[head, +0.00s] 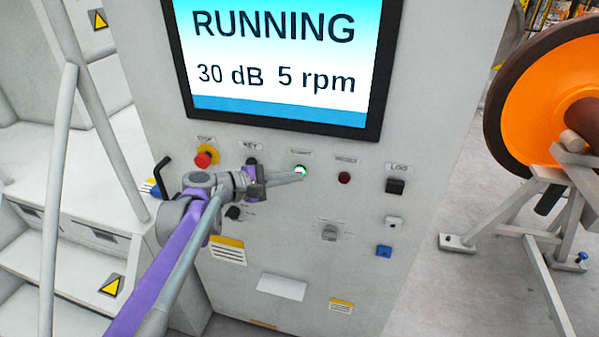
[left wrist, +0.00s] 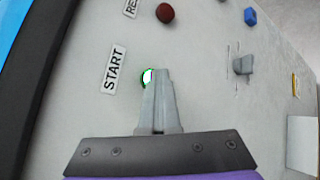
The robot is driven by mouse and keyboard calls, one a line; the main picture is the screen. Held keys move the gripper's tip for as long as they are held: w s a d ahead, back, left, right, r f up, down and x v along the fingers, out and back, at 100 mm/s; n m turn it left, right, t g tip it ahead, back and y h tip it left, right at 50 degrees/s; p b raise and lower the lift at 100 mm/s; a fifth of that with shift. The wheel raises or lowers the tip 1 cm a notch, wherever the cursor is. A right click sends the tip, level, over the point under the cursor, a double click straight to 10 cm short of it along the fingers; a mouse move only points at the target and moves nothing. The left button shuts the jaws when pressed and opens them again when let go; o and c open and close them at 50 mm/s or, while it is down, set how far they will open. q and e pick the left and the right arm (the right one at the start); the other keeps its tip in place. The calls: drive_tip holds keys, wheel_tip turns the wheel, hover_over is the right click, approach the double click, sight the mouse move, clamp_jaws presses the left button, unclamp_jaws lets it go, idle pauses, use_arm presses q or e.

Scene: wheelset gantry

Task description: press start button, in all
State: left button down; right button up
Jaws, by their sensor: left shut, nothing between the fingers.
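The start button (head: 300,170) is lit green with a white centre on the grey control panel, below its label. In the left wrist view the start button (left wrist: 147,76) shows beside the START label (left wrist: 114,70), partly hidden by my fingertips. My left gripper (head: 298,175) is shut and empty, its tips at the button; in the left wrist view its tips (left wrist: 161,76) overlap the button's edge. Whether they touch it I cannot tell. The screen (head: 275,50) reads RUNNING, 30 dB, 5 rpm. My right gripper is out of view.
A red stop button (head: 205,158) is left of the start button, and a dark red button (head: 344,178) is right of it. A black switch (head: 395,186), a grey knob (head: 329,232) and a blue block (head: 384,251) are also on the panel. An orange wheel (head: 550,95) stands at right.

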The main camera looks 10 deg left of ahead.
use_arm(q)
drive_tip(key=shift+s, duration=0.8)
drive_tip(key=s, duration=0.5)
drive_tip(key=shift+a, duration=0.1)
idle(0.5)
